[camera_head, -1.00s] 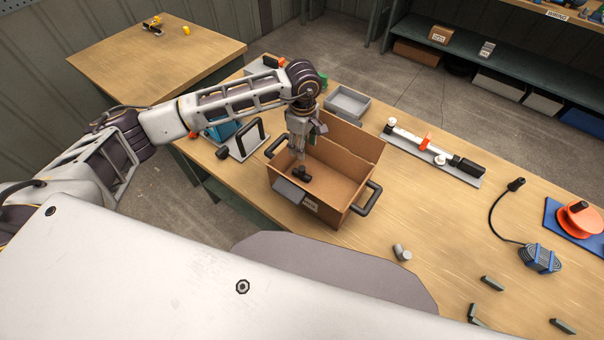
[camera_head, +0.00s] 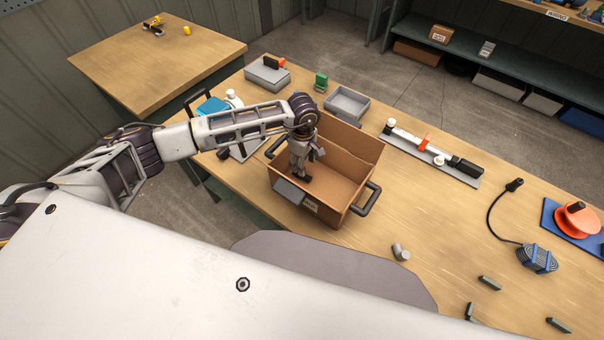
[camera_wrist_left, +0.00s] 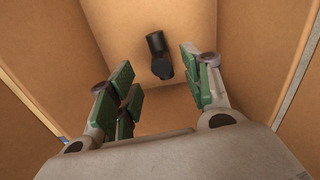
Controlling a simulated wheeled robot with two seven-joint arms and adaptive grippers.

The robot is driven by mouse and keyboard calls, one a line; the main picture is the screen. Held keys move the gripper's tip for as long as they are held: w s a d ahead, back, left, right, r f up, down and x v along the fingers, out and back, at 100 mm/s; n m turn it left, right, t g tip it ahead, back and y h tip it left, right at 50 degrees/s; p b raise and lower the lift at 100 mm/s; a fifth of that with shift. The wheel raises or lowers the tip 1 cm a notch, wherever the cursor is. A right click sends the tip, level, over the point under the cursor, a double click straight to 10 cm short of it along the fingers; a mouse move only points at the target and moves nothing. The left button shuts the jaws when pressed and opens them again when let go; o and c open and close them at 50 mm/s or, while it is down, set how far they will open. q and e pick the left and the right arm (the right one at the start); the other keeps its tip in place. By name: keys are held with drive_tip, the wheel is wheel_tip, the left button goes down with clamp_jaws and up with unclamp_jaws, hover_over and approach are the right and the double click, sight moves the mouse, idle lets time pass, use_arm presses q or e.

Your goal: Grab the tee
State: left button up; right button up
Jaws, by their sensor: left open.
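The tee (camera_wrist_left: 159,56), a small black pipe fitting, lies on the floor of an open cardboard box in the left wrist view. In the head view the box (camera_head: 343,193) stands on the workbench, and my left gripper (camera_head: 299,174) reaches down inside it, largely covering the tee. In the left wrist view my left gripper (camera_wrist_left: 160,82) is open, with green-padded fingers apart on either side of the view. The tee shows beyond the fingertips, between them and closer to the right finger. I cannot tell the remaining depth. My right gripper is not in view.
The box has upright walls and dark handles (camera_head: 368,199). Behind it is a grey tray (camera_head: 347,103); to its right is a plate with a white pipe assembly (camera_head: 432,152). A grey cylinder (camera_head: 400,252) lies in front right. Bare bench lies between these.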

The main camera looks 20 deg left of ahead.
use_arm(q)
drive_tip(key=shift+f, duration=0.15)
drive_tip(key=shift+a+f+p, duration=0.1)
drive_tip(key=shift+f+p, duration=0.6)
drive_tip(key=shift+f, duration=1.75)
drive_tip(key=shift+c, duration=0.5)
clamp_jaws()
